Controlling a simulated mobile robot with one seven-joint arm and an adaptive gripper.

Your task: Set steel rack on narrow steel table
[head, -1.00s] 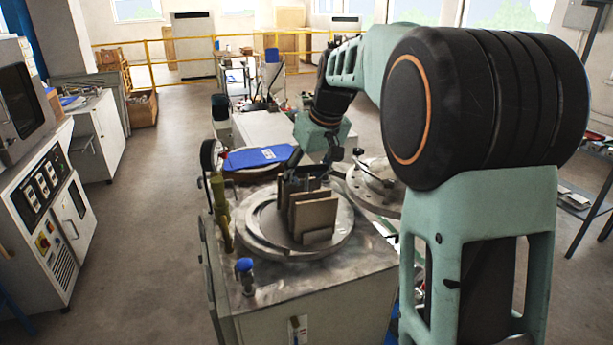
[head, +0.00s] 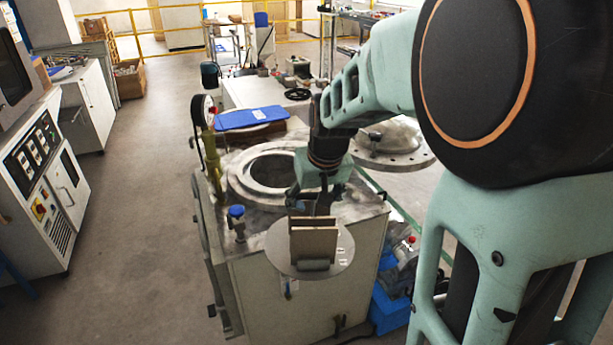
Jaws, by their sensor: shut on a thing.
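The steel rack (head: 279,246) is a round plate with upright tan tiles (head: 313,243) standing on it. My gripper (head: 314,203) is shut on the rack from above, behind the tiles. The fingertips and the grip point are partly hidden. The rack hangs in the air in front of the steel-topped machine (head: 245,290), tilted towards the camera in the picture. I cannot pick out the narrow steel table in the head view.
The machine's round opening (head: 275,170) is uncovered. Its round lid (head: 395,143) stands swung aside to the right. Floor at left (head: 140,240) is clear.

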